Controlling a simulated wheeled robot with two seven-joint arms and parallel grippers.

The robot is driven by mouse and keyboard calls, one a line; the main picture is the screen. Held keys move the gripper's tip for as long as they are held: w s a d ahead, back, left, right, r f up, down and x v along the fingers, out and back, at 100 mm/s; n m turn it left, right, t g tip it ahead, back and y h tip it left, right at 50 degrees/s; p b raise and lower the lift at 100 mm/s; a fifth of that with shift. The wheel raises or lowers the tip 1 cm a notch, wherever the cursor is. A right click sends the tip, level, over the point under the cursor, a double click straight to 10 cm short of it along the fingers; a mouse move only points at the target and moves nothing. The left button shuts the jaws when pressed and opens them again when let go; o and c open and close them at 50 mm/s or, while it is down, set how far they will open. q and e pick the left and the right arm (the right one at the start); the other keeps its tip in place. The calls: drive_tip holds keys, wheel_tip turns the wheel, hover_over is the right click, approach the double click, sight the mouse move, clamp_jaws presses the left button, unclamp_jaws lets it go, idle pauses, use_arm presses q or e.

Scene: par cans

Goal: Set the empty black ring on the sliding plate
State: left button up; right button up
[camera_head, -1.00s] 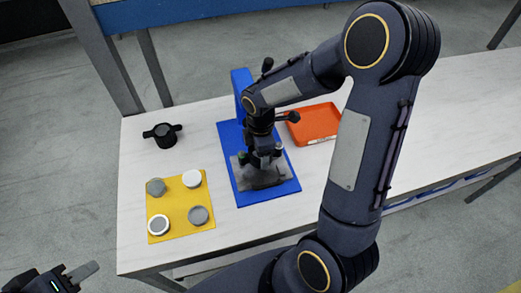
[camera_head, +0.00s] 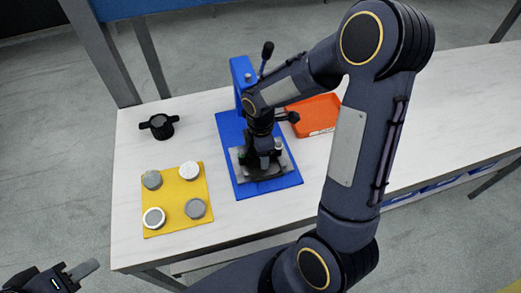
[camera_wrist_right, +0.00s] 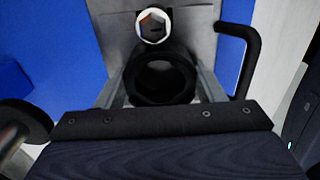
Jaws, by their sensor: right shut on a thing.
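In the right wrist view a hollow black ring (camera_wrist_right: 160,80) sits between the fingers of my right gripper (camera_wrist_right: 160,92), which is shut on it. In the head view my right gripper (camera_head: 262,160) points down over the sliding plate (camera_head: 283,167), a grey metal plate on the blue press base. The plate also shows behind the ring in the wrist view (camera_wrist_right: 197,30), with a bright hexagonal fitting (camera_wrist_right: 153,25) beside it. I cannot tell whether the ring touches the plate. My left gripper (camera_head: 75,273) is at the bottom left, away from the table; its opening is unclear.
The blue press (camera_head: 227,130) has a column and a black-knobbed lever (camera_head: 267,50). A black two-handled piece (camera_head: 160,126) stands at the table's left. A yellow mat (camera_head: 172,205) holds several round grey and white pieces. An orange tray (camera_head: 315,115) lies behind my right arm.

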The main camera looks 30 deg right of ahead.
drive_tip(key=shift+f, duration=0.15)
idle(0.3)
drive_tip(key=o, duration=0.6)
drive_tip(key=o, duration=0.6)
drive_tip(key=shift+c, duration=0.2)
wheel_tip(320, 180, up, 8)
drive_tip(key=p, duration=0.1)
idle(0.4)
